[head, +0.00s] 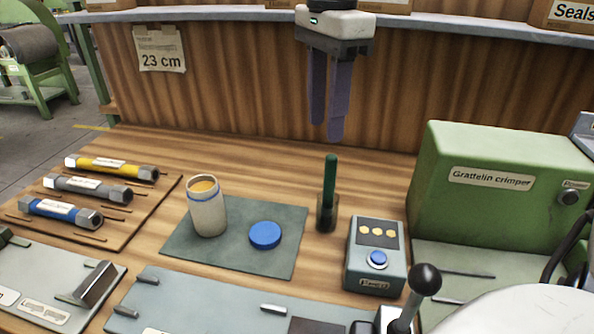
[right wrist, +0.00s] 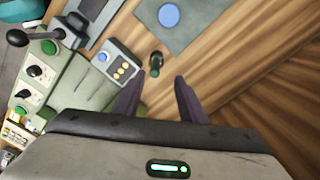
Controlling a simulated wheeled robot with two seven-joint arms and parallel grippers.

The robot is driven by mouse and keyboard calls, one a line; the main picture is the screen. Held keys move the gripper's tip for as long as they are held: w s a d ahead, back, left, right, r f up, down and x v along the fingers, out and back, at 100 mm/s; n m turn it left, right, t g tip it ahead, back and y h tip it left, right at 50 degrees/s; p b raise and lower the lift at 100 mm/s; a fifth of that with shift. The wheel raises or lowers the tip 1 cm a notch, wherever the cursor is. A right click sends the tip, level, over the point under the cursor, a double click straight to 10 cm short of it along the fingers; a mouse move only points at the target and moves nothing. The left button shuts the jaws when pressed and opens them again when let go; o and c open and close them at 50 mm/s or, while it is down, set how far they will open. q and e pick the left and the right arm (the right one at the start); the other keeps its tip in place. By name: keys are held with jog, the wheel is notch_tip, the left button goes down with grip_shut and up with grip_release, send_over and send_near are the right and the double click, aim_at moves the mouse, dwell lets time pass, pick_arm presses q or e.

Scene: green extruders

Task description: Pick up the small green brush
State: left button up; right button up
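The small green brush (head: 330,178) stands upright in a small dark cup (head: 327,214) on the wooden table, between the green mat and the grey button box. In the right wrist view the brush (right wrist: 155,62) is seen nearly end-on in its cup, beyond the fingertips. My right gripper (head: 326,132) hangs above and a little behind the brush, fingers pointing down, apart from it. In the right wrist view the gripper's two fingers (right wrist: 155,82) are spread with nothing between them. The brush's lower end is hidden in the cup. My left gripper is not in view.
A white jar (head: 207,207) and a blue lid (head: 265,235) are on the green mat (head: 185,243). The button box (head: 361,275) stands right of the cup, and the green crimper (head: 505,190) further right. A wooden back wall (head: 240,90) rises behind. Table behind the brush is clear.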

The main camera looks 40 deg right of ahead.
aim_at(331, 156)
jog(key=f, duration=0.1)
jog(key=s+f, duration=0.1)
jog(key=f, duration=0.1)
jog(key=shift+f, duration=0.3)
jog(key=shift+s+d+f+b, duration=0.1)
jog(key=shift+d+f+b, duration=0.1)
jog(key=shift+f, duration=1.3)
jog(key=shift+d+f+b, duration=0.1)
jog(key=shift+f+b, duration=0.05)
jog(key=shift+f, duration=1.35)
grip_shut()
